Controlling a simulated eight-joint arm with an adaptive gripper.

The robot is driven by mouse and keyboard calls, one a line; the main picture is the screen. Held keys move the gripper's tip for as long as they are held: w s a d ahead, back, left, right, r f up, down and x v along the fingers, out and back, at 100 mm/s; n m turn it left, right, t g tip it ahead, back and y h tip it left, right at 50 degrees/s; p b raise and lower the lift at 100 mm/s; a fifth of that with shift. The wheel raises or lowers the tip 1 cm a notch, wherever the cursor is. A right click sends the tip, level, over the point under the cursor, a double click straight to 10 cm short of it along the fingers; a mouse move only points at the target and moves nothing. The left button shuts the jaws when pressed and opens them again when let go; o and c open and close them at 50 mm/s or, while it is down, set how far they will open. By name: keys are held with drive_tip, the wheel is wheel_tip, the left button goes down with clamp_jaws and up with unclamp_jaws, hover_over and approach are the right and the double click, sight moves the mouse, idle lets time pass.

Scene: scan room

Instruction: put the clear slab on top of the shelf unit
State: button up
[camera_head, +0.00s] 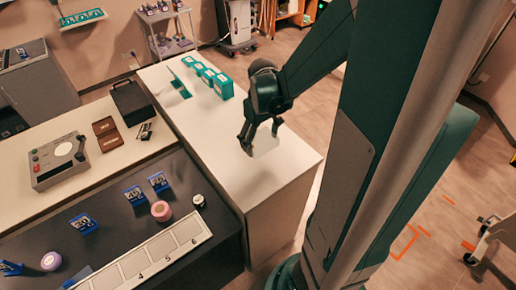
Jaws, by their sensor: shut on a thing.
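My gripper (261,138) is over the near part of the white counter, pointing down. Its fingers are shut on the clear slab (266,146), a pale see-through piece that barely stands out from the white top. I cannot tell whether the slab touches the counter. An open shelf unit (290,14) with wooden boards stands at the back wall, partly cut off by the top edge. A light metal rack (166,45) with shelves and small items on top stands at the back left. I cannot tell which of the two is the task's shelf unit.
Teal boxes (208,77) stand at the far end of the white counter (220,150). A dark table (40,225) with blue number stands and a numbered strip (150,258) is at front left. A wheeled machine (237,25) stands at the back. Floor at right is mostly clear.

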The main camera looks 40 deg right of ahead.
sight(261, 140)
drive_tip(key=shift+f, duration=0.9)
drive_tip(key=shift+f, duration=0.1)
drive_tip(key=shift+f+b, duration=0.4)
drive_tip(key=shift+f, duration=1.6)
drive_tip(key=shift+f, duration=0.1)
drive_tip(key=o, duration=1.2)
drive_tip(key=shift+r, duration=0.2)
drive_tip(key=shift+s+r+p, duration=0.1)
drive_tip(key=shift+r+p, duration=0.7)
drive_tip(key=shift+r, duration=5.1)
